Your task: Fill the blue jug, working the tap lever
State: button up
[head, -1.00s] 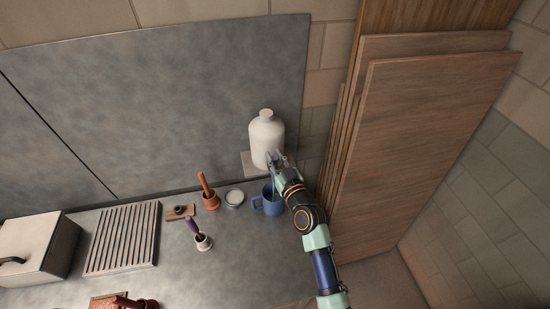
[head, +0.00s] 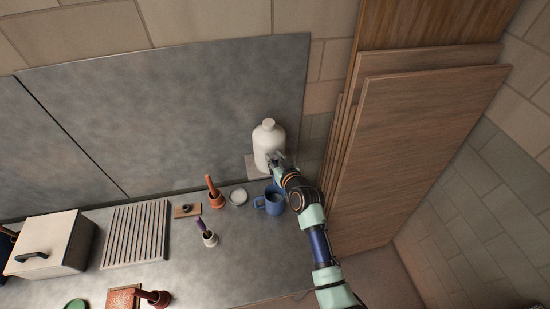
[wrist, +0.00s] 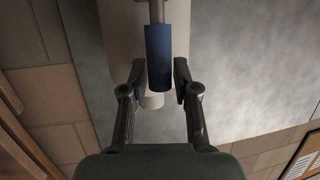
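A blue tap lever (wrist: 159,55) on a grey stem shows in the wrist view, between the two fingers of my gripper (wrist: 159,76). The fingers flank the lever closely; whether both press on it is unclear. In the head view my gripper (head: 275,158) is at the front of a cream bottle-shaped vessel (head: 268,143), near its lower part, and hides the tap. The blue jug (head: 271,204) stands upright on the counter below my gripper, its handle to the left. My arm covers part of its right side. Its inside and any water flow cannot be made out.
Left of the jug stand a pale round dish (head: 238,196), an orange pot with a stick (head: 215,196) and a white pot with a purple-handled tool (head: 209,238). A ribbed rack (head: 137,235) lies farther left. Wooden boards (head: 425,150) lean close on the right.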

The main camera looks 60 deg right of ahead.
jog(key=shift+o, duration=0.9)
jog(key=v, duration=1.2)
jog(key=w+a+r+n+t+y, duration=0.1)
jog(key=w+a+r+n+y, duration=0.2)
jog(key=a, duration=0.7)
jog(key=w+a+r+n+y, duration=0.1)
jog(key=w+a+r+y, duration=0.3)
jog(key=a, duration=0.6)
jog(key=w+a+r+n+t, duration=0.1)
jog(key=w+a+r+n, duration=0.15)
jog(key=w+a, duration=0.45)
jog(key=s+a+r+y, duration=0.1)
jog(key=s+a, duration=0.1)
jog(key=a, duration=0.6)
jog(key=s+a+r+n+y, duration=0.1)
jog(key=s+a+r, duration=0.1)
jog(key=a, duration=0.5)
jog(key=shift+s+a+r+y, duration=0.3)
jog(key=shift+s+a+r, duration=0.1)
jog(key=shift+s, duration=0.35)
